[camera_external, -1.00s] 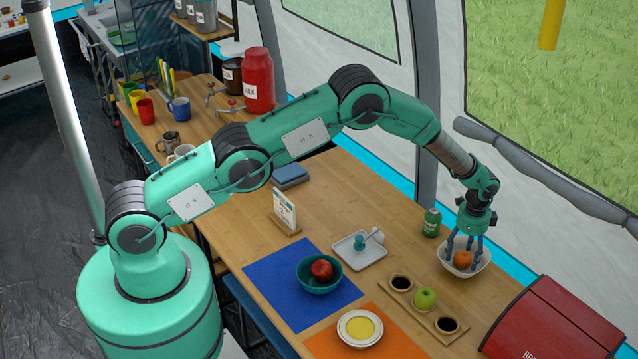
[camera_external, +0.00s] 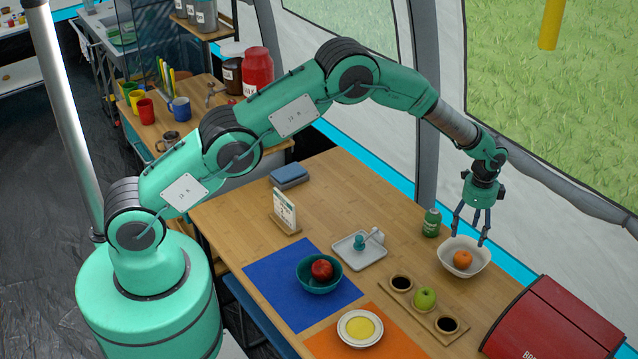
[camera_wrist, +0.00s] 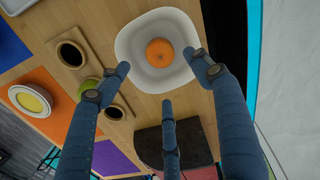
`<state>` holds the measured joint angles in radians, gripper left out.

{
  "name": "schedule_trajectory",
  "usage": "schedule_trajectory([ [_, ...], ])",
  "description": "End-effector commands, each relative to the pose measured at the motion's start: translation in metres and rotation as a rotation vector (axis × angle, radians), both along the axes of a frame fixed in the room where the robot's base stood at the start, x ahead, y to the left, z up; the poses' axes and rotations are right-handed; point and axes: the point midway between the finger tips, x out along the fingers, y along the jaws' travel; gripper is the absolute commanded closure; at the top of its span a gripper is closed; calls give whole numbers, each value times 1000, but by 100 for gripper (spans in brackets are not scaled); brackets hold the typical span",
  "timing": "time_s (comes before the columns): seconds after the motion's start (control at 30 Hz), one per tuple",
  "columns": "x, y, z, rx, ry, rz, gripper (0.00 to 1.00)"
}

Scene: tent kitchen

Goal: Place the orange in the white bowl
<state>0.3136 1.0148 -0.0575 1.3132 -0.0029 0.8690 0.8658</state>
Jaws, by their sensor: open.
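The orange (camera_external: 462,258) rests inside the white bowl (camera_external: 447,266) at the right side of the wooden table. The wrist view also shows the orange (camera_wrist: 160,52) in the bowl (camera_wrist: 130,45), with nothing touching it. My gripper (camera_external: 470,238) is open and empty, its fingers spread above the bowl. In the wrist view the fingers of my gripper (camera_wrist: 165,85) are apart, clear of the orange.
A green can (camera_external: 432,223) stands just left of the bowl. A wooden holder with a green apple (camera_external: 425,299) lies in front. A red bread box (camera_external: 555,322) is at the right. A teal bowl with a red apple (camera_external: 321,268) sits on the blue mat (camera_external: 270,273).

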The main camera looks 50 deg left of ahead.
Motion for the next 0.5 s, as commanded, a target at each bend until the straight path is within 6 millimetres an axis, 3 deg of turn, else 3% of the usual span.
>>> schedule_trajectory([
  [0.2,0,0,18,0,0,0,35],
  [0.5,0,0,20,0,0,0,35],
])
